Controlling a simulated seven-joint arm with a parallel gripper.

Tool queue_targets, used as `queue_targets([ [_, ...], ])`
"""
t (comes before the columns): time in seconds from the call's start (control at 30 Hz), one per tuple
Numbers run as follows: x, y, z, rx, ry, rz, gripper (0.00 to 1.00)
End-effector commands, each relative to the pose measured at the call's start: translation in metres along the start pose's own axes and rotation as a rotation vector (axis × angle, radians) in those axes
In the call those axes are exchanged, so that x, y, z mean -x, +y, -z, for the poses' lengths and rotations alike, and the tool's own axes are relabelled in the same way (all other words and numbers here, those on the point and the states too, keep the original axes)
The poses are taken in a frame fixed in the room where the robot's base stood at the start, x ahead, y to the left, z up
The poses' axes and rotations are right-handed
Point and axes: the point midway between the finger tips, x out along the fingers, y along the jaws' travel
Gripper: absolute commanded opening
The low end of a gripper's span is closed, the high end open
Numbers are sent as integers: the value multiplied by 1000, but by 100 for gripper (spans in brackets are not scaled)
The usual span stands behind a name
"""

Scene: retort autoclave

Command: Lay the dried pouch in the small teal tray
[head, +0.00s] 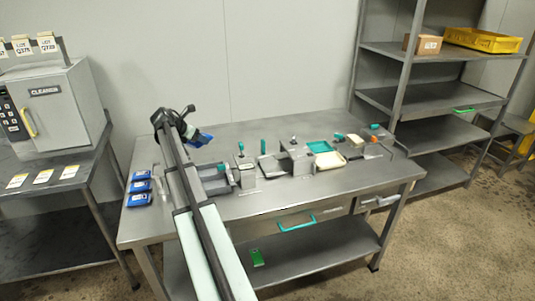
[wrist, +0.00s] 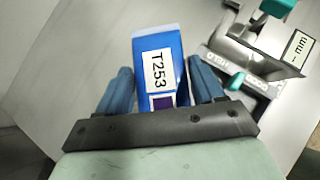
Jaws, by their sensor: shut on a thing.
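My gripper (wrist: 163,88) is shut on a blue pouch (wrist: 171,45) with a white label reading T253, one blue finger on each side of it. In the head view the pouch (head: 203,137) is held above the left part of the steel table, at the end of my arm. A small teal tray (head: 319,146) lies on the right half of the table, well to the right of my gripper. Whether the pouch is dry cannot be told.
Several blue pouches (head: 139,186) lie at the table's left edge. Metal fixtures (head: 295,158) stand mid-table, between my gripper and the teal tray. A cream tray (head: 329,160) lies just in front of the teal one. The back of the table (head: 270,126) is clear. A cleaner box (head: 55,105) stands left.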

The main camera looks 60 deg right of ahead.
Motion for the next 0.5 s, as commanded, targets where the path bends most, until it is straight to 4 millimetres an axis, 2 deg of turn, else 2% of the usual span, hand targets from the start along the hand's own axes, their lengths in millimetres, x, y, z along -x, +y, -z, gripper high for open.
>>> queue_targets([
  [0.03,-21,-3,-15,-27,0,30,29],
  [0.2,-74,-25,-50,-112,0,114,29],
  [0.33,-106,-40,-70,-161,0,164,29],
  [0.5,-130,-54,-84,-201,-1,202,29],
])
